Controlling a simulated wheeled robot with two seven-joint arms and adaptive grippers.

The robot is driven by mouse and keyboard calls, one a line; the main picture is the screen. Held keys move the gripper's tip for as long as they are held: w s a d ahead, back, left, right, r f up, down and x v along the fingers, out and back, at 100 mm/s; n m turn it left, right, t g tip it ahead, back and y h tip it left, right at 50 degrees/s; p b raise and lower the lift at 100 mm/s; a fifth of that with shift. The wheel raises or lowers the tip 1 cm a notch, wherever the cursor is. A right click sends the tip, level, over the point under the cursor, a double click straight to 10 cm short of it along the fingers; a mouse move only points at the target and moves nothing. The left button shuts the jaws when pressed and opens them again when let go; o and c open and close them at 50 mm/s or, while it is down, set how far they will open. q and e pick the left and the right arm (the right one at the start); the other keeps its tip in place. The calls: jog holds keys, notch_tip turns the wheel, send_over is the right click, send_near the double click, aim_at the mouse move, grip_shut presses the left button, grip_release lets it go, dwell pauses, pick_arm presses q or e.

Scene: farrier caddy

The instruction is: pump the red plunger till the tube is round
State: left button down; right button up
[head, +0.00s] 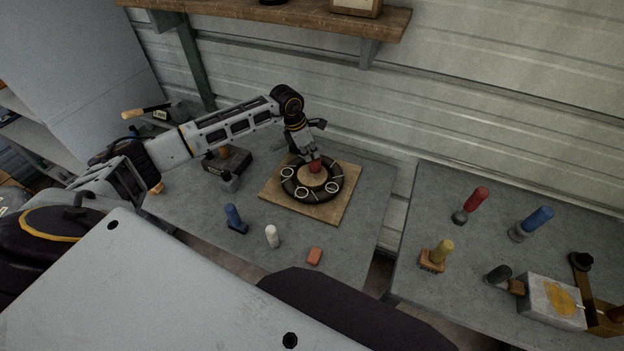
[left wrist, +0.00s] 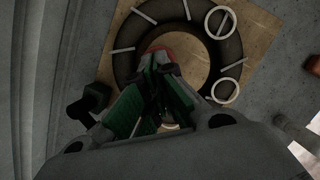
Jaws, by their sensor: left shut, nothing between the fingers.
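The red plunger (head: 315,165) stands in the middle of a round wooden block (head: 312,179), inside the black tube (head: 296,191). The tube lies as a ring on a square wooden board (head: 347,206), with white rings and short pale bars on it. My left gripper (head: 311,157) points down right over the plunger, its fingers shut and empty. In the left wrist view the green-padded fingers (left wrist: 162,62) are together and hide most of the plunger; a red edge (left wrist: 158,49) shows beyond their tips. I cannot tell whether they touch it. My right gripper is not in view.
Around the board on the grey table (head: 190,216) stand a blue-handled tool (head: 233,216), a white peg (head: 271,236) and an orange block (head: 314,256). A gap separates the right table (head: 410,270), which holds red (head: 477,198), blue (head: 538,218) and yellow-handled (head: 441,251) tools.

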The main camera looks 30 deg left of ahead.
pick_arm(q)
jog(key=shift+f+b, duration=0.4)
jog(key=shift+f, duration=0.2)
jog(key=shift+f+b, duration=0.5)
jog(key=shift+f, duration=0.2)
jog(key=shift+r, duration=0.5)
jog(key=shift+r+p, duration=0.55)
jog(key=shift+r, duration=0.7)
jog(key=shift+r+p, duration=0.1)
jog(key=shift+p, duration=0.2)
